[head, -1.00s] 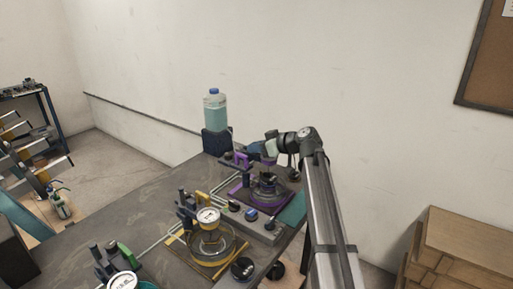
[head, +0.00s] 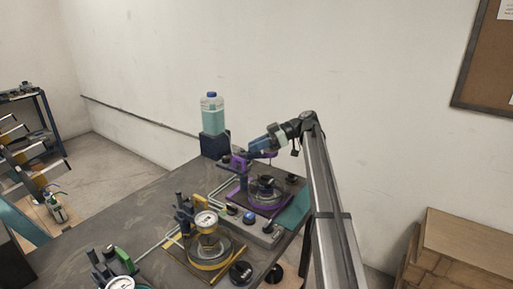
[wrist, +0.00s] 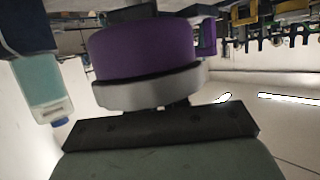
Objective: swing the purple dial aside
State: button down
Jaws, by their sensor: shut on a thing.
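The purple dial (wrist: 145,50) is large in the wrist view, a purple drum with a pale rim facing my gripper. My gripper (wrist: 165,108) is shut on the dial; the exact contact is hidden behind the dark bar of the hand. In the head view my gripper (head: 256,150) is above the back of the purple-edged station, by its purple post (head: 238,164). The dial itself is hard to make out there. Below and to the right, the station's round clear dish with a dark centre (head: 266,190) is in open view on its purple base (head: 237,197).
A bottle of teal liquid (head: 212,118) stands on a dark blue block (head: 215,144) behind the station. Bare tabletop (head: 130,215) lies to the left.

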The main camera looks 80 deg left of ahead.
jog(key=shift+a+n+h, duration=0.5)
jog(key=shift+n+h, duration=0.5)
jog(key=shift+h, duration=0.4)
jog(key=c, duration=1.1)
grip_release()
jog(key=shift+r, duration=0.15)
notch_tip(320, 180, up, 10)
jog(key=shift+s+f, duration=0.1)
jog(key=shift+f, duration=0.05)
jog(key=shift+c, duration=0.4)
